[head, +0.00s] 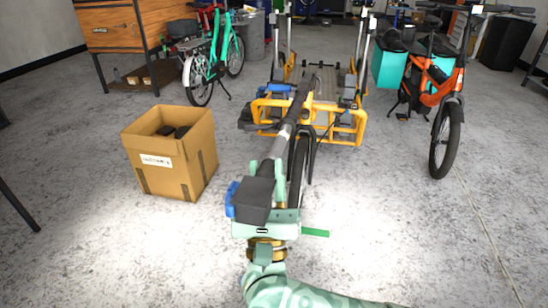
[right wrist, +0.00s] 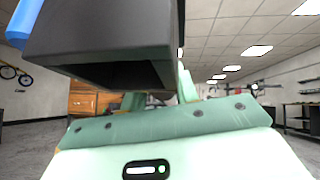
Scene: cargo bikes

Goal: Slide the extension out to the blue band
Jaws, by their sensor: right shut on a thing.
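The extension is a pole running from the yellow cargo trailer toward me. It has a light grey tube section (head: 284,137) and a dark grey box-shaped end (head: 257,197). My right gripper (head: 267,172) is shut on this end, with pale green fingers on both sides. In the right wrist view the dark end (right wrist: 105,35) fills the upper left above the palm, its hollow underside showing. A blue part (head: 231,199) sticks out at the left of the end. I cannot make out a blue band on the tube. My left gripper is not in view.
An open cardboard box (head: 167,180) is at left. An orange bike (head: 447,130) stands right, a teal bike (head: 207,70) back left. Floor at front right is clear.

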